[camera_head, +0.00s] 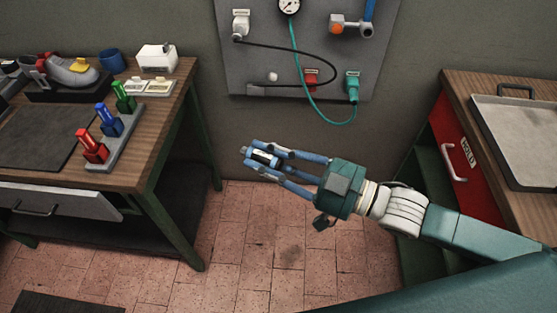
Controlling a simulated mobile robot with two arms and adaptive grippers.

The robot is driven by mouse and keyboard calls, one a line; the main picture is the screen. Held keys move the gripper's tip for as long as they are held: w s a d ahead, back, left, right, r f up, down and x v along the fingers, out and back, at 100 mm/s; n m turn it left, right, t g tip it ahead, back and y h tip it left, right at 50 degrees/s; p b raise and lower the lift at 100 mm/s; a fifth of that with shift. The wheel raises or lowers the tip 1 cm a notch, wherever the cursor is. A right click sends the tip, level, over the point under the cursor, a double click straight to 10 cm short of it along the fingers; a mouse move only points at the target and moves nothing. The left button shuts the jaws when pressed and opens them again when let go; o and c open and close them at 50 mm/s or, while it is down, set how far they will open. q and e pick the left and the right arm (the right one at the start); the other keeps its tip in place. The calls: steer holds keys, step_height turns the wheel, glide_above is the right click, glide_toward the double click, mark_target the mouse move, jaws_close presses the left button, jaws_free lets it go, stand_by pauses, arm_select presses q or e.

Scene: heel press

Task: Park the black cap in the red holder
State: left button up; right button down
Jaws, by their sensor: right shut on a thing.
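My right gripper (264,158) is in mid-air in front of the wall, above the tiled floor. Its blue fingers point left and are shut on a small dark piece with a pale band, which looks like the black cap (262,157); the fingers hide part of it. A small red holder (311,77) with a pale label is on the lower part of the grey wall panel, above and to the right of the gripper and apart from it. My left gripper is not in view.
The grey panel (255,65) also carries a gauge (289,5), a black hose and a teal hose (307,98). A left bench holds a grey rack (128,140) with red, blue and green pieces. A right bench holds a metal tray (520,130). Between the benches is open floor.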

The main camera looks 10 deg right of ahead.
steer(key=shift+w+a+r+n+g+y, duration=0.2)
steer(key=shift+w+a+n+g+y, duration=0.2)
steer(key=shift+a+g, duration=0.2)
steer(key=shift+w+a+r+n+g+y, duration=0.15)
steer(key=shift+w+a+n+g+y, duration=0.15)
steer(key=shift+a+n+g, duration=0.25)
steer(key=shift+g, duration=0.25)
steer(key=shift+s+d+r+n+g+y, duration=0.1)
steer(key=shift+d+n+g+y, duration=0.55)
steer(key=shift+n+g, duration=0.4)
steer(key=shift+s+d+n+g+y, duration=0.15)
steer(key=shift+d+n+g, duration=0.2)
steer(key=shift+g, duration=0.4)
steer(key=shift+s+d+n+g+y, duration=0.1)
steer(key=shift+d+n+g, duration=0.1)
steer(key=shift+n+g, duration=0.4)
steer(key=shift+s+d+n+g+y, duration=0.15)
steer(key=shift+d+n+g, duration=0.15)
steer(key=shift+g, duration=0.6)
